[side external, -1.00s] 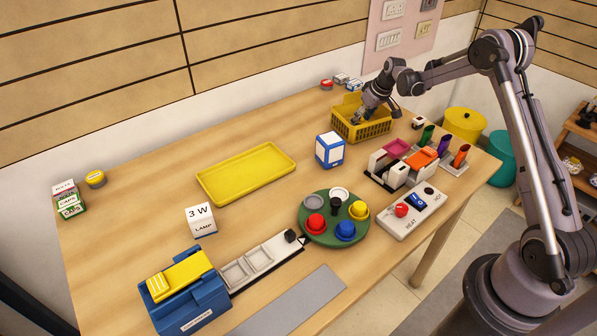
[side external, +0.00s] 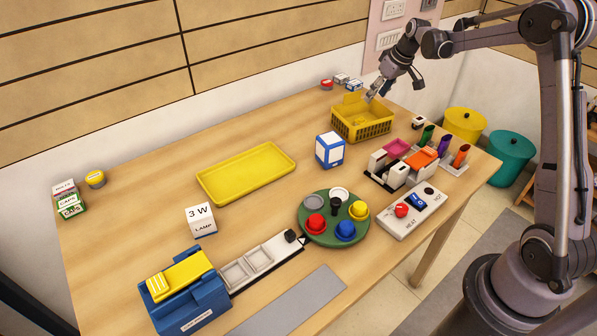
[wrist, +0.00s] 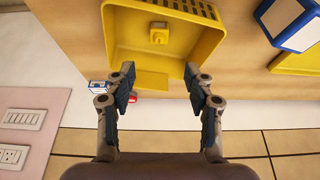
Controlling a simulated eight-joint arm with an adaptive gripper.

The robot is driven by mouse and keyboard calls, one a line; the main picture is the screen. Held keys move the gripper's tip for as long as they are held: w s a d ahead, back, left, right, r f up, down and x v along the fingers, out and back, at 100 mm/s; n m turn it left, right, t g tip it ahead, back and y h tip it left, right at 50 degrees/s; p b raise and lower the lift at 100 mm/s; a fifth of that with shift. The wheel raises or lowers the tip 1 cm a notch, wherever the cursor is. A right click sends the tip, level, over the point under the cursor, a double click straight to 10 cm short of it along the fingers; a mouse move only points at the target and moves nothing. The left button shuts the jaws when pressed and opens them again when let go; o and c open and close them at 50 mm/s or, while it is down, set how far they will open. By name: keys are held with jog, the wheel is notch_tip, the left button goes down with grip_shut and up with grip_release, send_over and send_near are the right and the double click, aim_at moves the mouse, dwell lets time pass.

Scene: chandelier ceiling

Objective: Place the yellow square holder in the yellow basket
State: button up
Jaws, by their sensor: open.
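The yellow basket (side external: 362,128) stands at the back right of the table; its rim and wall also show in the wrist view (wrist: 111,40). A flat yellow panel (wrist: 153,82) shows at the basket's back side, between my fingers in the picture. My gripper (side external: 392,88) is open and empty above the basket's back edge. Its spread fingers also show in the wrist view (wrist: 160,73).
A blue and white box (side external: 330,150) stands left of the basket. A yellow tray (side external: 245,174) lies further left. A black rack with coloured parts (side external: 400,165) is in front of the basket. Small boxes (side external: 341,79) stand behind it near the wall.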

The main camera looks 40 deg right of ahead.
jog(key=s+a+r, duration=0.4)
jog(key=s+a, duration=0.1)
jog(key=a, duration=0.3)
jog(key=s+a+r, duration=0.5)
jog(key=a, duration=0.3)
jog(key=s+a+f+t, duration=0.2)
jog(key=s+a, duration=0.8)
jog(key=s, duration=0.5)
jog(key=shift+s+a+f+t, duration=0.15)
jog(key=shift+s+f+t, duration=0.15)
jog(key=shift+f, duration=0.5)
